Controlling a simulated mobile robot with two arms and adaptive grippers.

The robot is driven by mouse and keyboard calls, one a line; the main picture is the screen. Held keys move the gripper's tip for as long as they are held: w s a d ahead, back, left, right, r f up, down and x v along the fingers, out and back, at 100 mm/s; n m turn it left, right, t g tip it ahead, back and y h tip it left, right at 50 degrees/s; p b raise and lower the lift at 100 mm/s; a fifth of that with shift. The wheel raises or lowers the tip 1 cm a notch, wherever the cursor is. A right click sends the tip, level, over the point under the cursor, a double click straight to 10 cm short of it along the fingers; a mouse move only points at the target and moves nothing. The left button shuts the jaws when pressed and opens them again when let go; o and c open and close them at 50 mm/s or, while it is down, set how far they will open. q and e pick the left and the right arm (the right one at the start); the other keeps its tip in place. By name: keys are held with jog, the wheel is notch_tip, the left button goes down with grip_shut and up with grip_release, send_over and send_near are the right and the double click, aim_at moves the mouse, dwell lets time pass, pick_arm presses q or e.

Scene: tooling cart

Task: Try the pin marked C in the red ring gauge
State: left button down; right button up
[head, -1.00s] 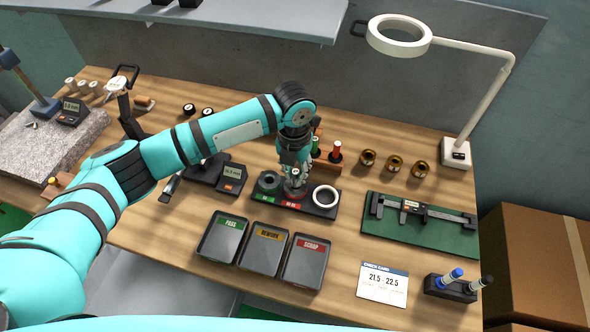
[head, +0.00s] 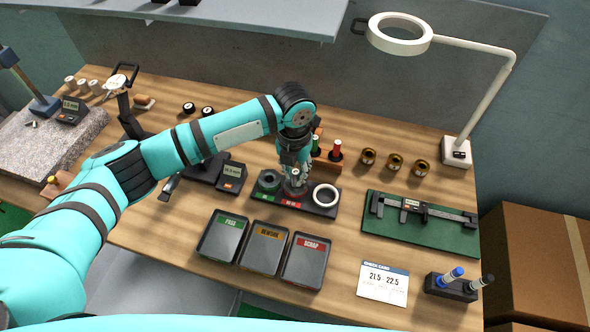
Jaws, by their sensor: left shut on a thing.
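My left gripper (head: 295,172) points straight down over the middle seat of the dark gauge stand (head: 322,211). It is shut on a small pin, mostly hidden between the fingers; no letter on it can be read. The red ring gauge (head: 296,190), above the red label, sits in that middle seat, partly covered by the gripper. The pin is at the ring; I cannot tell how far it is in the bore. A dark green-grey ring (head: 268,179) is left of it, above the green label, and a white ring (head: 326,195) is right. My right gripper is not in view.
A wooden rack with a red-handled (head: 336,150) and a green-handled gauge stands just behind the gripper. PASS (head: 207,253), REWORK (head: 247,262) and SCRAP (head: 287,276) trays lie in front, empty. Brass rings (head: 395,161) and a caliper (head: 424,211) on a green mat are at right.

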aim_at(295, 171)
pick_arm(q)
jog(key=shift+f+b, duration=0.4)
jog(key=shift+f, duration=0.5)
dwell(1.4)
jog(key=shift+r+p, duration=1.6)
jog(key=shift+p, duration=0.05)
dwell(1.6)
notch_tip(295, 171, up, 5)
jog(key=p, duration=0.4)
jog(key=shift+f, duration=0.1)
